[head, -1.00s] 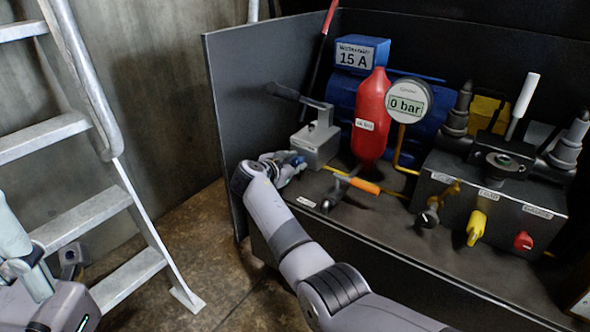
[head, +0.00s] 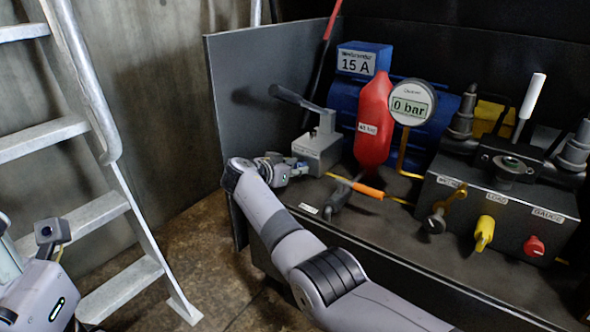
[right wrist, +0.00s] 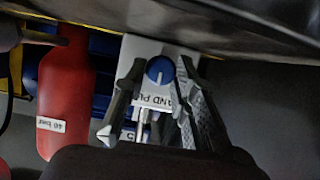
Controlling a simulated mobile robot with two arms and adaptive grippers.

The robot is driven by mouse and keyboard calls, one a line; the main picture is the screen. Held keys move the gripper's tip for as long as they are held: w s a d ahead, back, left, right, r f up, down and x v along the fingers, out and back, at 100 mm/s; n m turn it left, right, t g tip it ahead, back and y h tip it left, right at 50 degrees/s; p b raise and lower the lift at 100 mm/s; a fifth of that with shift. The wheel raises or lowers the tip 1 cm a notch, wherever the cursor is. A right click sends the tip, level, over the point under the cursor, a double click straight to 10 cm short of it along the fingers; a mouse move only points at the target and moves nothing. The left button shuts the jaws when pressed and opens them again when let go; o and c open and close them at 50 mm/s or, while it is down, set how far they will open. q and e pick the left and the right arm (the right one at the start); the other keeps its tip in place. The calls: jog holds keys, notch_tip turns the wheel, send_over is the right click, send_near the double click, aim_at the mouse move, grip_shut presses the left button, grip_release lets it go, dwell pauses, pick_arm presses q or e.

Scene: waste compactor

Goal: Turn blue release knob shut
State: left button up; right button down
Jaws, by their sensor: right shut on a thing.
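The blue release knob (right wrist: 160,70) is round with a thin pale line across it. It sits on the end face of the grey hand pump block (head: 318,148), whose lettering is upside down in the right wrist view. My right gripper (head: 297,166) is at the lower left of this block in the head view. In the right wrist view its two fingers (right wrist: 160,78) stand on either side of the knob, shut on it. In the head view the gripper largely hides the knob. My left arm (head: 45,285) is at the lower left, with its fingers not clearly visible.
A red 40 bar accumulator (head: 374,125) and a 0 bar gauge (head: 411,103) stand right of the pump. A valve block (head: 490,205) is farther right. A ladder (head: 95,130) stands at the left.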

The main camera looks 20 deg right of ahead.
jog(key=shift+r, duration=0.15)
jog(key=c, duration=1.6)
grip_release()
jog(key=shift+o, duration=0.2)
jog(key=v, duration=0.7)
jog(key=shift+a, duration=0.15)
